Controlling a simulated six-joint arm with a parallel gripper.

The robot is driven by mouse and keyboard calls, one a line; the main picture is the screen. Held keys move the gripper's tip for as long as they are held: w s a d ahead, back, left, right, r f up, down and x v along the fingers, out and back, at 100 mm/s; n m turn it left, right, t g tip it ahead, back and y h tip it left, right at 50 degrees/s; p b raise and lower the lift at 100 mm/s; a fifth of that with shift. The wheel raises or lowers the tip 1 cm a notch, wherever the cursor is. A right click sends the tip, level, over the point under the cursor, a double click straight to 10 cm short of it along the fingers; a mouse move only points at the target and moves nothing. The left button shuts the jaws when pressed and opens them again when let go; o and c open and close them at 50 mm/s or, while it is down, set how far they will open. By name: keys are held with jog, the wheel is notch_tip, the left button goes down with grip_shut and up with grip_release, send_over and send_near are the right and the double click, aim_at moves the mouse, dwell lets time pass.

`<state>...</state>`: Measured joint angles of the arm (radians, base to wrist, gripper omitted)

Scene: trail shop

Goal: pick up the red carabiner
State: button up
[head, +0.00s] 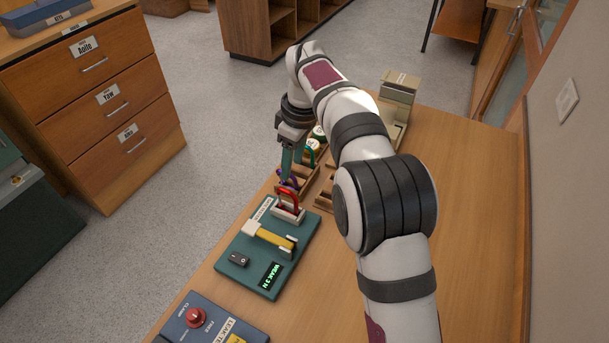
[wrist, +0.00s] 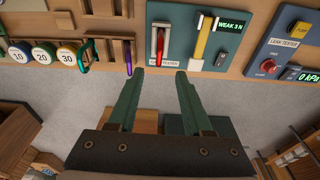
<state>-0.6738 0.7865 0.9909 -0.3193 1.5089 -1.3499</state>
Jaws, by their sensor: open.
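The red carabiner (head: 288,199) stands upright in a pale holder at the far end of a green tester (head: 236,247). It also shows in the wrist view (wrist: 160,44), beyond the fingertips and roughly centred between them. My gripper (wrist: 160,73) is open with nothing between its green fingers. In the head view my gripper (head: 287,176) hangs close to the red carabiner and the purple carabiner (wrist: 128,57). The exact gap to the red carabiner is hard to tell. The purple carabiner is partly hidden behind the fingers in the head view.
The tester has a yellow bar (head: 271,237) and a display (head: 270,275) reading WEAK 3 N. A green carabiner (wrist: 89,56) and numbered round pieces (wrist: 67,56) stand in wooden racks. A blue leak tester (head: 212,322) sits nearer. The tabletop's right side (head: 485,220) is clear.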

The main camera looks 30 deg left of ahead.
aim_at(286, 193)
jog(key=f, duration=0.4)
jog(key=a+f, duration=0.1)
jog(key=f, duration=0.4)
jog(key=a+f, duration=0.1)
jog(key=f, duration=0.4)
jog(key=shift+a+f, duration=0.15)
jog(key=shift+a, duration=0.1)
grip_shut()
